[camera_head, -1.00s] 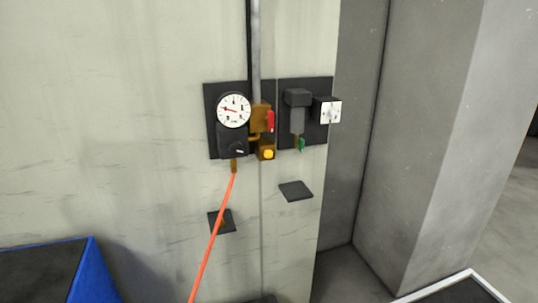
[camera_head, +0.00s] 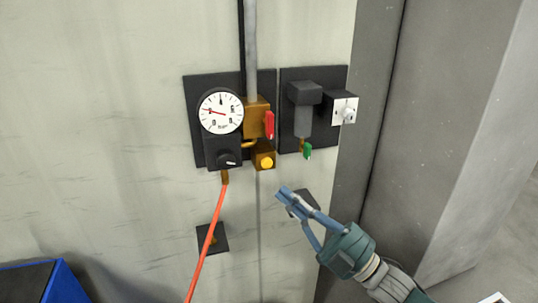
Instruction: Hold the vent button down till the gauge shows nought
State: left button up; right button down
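The round white gauge (camera_head: 221,111) is on the wall board at the left. Its red needle points left and slightly up; the small figures are hard to read. A yellow button (camera_head: 267,163), which looks like the vent button, is on a brass block (camera_head: 258,149) below and right of the gauge. My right gripper (camera_head: 284,194) comes in from the lower right. Its fingertips look closed together, with nothing between them. In the picture they are just below and right of the button, apart from it. My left gripper is not in view.
A red lever (camera_head: 269,125) is just above the button. A green tag or handle (camera_head: 307,151) and a grey box with a dial (camera_head: 342,108) are to its right. An orange hose (camera_head: 208,240) hangs below the gauge. A blue-edged box (camera_head: 62,285) is at lower left.

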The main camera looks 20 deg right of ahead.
aim_at(267, 163)
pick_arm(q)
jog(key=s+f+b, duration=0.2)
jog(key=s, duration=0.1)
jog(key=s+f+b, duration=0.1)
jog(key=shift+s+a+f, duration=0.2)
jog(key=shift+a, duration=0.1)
pick_arm(e)
jog(key=w, duration=0.7)
jog(key=shift+w+a+r, duration=0.3)
jog(key=shift+a+r, duration=0.05)
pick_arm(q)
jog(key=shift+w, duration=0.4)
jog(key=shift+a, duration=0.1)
pick_arm(e)
jog(key=shift+w, duration=0.1)
dwell(0.4)
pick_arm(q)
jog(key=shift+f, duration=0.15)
pick_arm(e)
jog(key=shift+w, duration=0.3)
pick_arm(q)
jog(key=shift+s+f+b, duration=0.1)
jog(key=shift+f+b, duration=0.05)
jog(key=shift+b, duration=0.3)
pick_arm(e)
jog(key=shift+w, duration=0.5)
dwell(1.8)
